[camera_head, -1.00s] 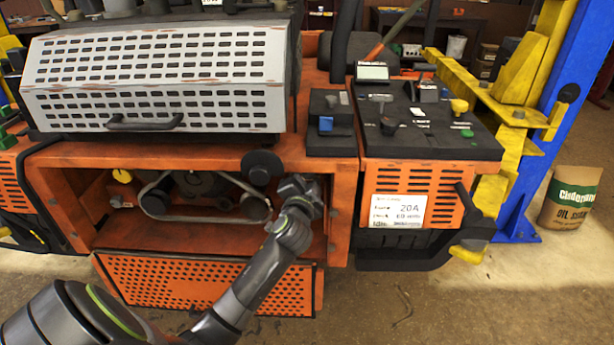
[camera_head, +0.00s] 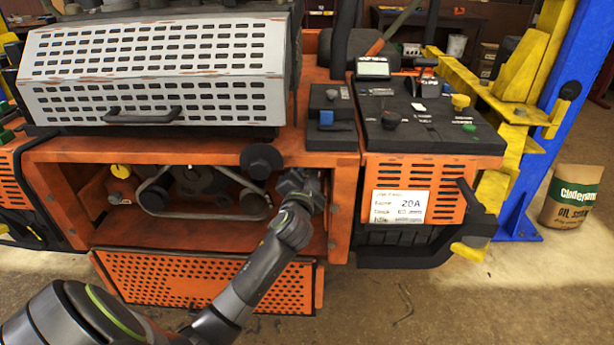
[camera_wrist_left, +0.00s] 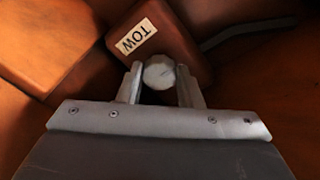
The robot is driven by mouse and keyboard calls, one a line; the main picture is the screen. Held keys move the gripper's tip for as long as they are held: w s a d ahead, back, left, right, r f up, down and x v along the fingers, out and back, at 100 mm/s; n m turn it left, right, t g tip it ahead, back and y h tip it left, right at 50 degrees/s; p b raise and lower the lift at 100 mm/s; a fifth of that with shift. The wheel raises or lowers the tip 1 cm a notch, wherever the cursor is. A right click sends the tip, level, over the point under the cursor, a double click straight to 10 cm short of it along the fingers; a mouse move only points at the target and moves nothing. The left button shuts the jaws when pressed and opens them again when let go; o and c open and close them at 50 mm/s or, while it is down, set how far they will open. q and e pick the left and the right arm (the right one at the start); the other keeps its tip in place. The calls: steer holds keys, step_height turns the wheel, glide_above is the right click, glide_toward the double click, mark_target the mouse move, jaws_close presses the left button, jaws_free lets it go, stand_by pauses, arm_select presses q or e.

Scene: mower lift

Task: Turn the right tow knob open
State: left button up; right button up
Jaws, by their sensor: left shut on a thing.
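My left gripper (camera_wrist_left: 160,88) is shut on a pale grey, faceted knob (camera_wrist_left: 159,72) in the left wrist view, with one finger on each side of it. The knob sits at the edge of an orange block that carries a white TOW label (camera_wrist_left: 135,36). In the head view, my left arm reaches into the right end of the open orange engine bay. My left gripper (camera_head: 301,183) is seen from behind there, and it hides the knob. My right gripper is not in view.
A yellow knob (camera_head: 121,171) sits at the left end of the bay. A belt and pulleys (camera_head: 200,195) fill the middle. A round black knob (camera_head: 262,160) hangs just above left of my gripper. The perforated orange panel (camera_head: 205,280) hangs open below.

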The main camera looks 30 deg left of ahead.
arm_select(q)
steer(key=o, duration=1)
steer(key=b+v, duration=0.1)
steer(key=v, duration=1.6)
steer(key=shift+s+d+f, duration=0.1)
steer(key=shift+s+f, duration=0.05)
steer(key=shift+s, duration=0.1)
